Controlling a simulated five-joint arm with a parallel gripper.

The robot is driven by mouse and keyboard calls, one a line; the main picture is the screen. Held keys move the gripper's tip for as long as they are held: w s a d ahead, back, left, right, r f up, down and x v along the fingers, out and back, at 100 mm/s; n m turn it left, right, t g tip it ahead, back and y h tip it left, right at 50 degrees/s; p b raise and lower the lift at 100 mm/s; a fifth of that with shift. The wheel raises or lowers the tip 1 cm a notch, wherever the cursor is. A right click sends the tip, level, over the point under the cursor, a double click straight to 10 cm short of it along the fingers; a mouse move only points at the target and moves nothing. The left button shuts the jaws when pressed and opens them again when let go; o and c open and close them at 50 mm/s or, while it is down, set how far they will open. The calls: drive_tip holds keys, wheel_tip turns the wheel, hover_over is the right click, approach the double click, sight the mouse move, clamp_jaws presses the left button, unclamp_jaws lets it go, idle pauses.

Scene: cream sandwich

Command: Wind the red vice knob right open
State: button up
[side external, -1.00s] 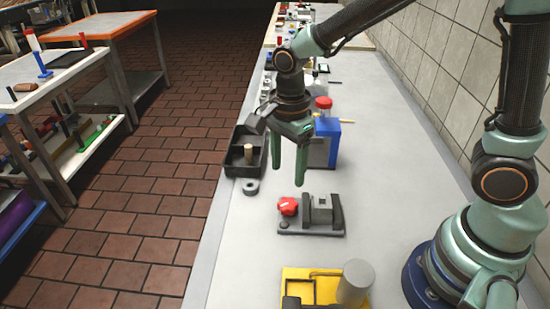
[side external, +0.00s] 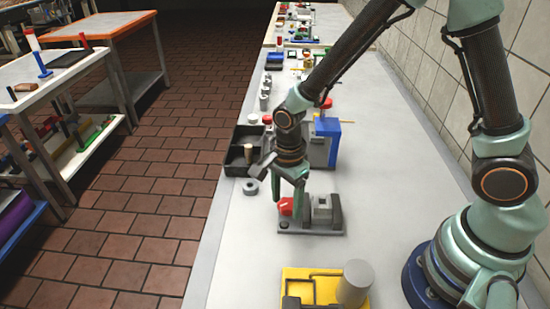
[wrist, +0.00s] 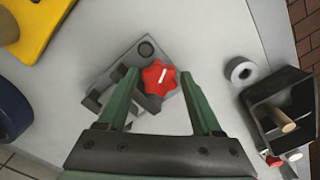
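The red vice knob (side external: 286,206) sits at the left end of the small grey vice (side external: 322,212) on the bench. In the wrist view the lobed knob (wrist: 159,77) carries a white pointer mark, and the vice's grey base (wrist: 130,58) shows around it. My gripper (side external: 289,197) is down at the knob in the side view. In the wrist view my gripper (wrist: 162,80) has its two green fingers apart, one on each side of the knob. A gap shows between the knob and the right finger; contact on the left is unclear.
A dark tray (side external: 238,165) with a wooden peg stands behind the vice, and a grey ring (side external: 250,188) lies near it. A blue box (side external: 330,135) stands behind too. A yellow fixture (side external: 298,290) with a grey cylinder (side external: 356,282) is in front. Bare bench lies right of the vice.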

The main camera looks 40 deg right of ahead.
clamp_jaws()
drive_tip(key=c, duration=0.9)
unclamp_jaws()
drive_tip(key=shift+n, duration=0.8)
drive_tip(key=o, duration=1.1)
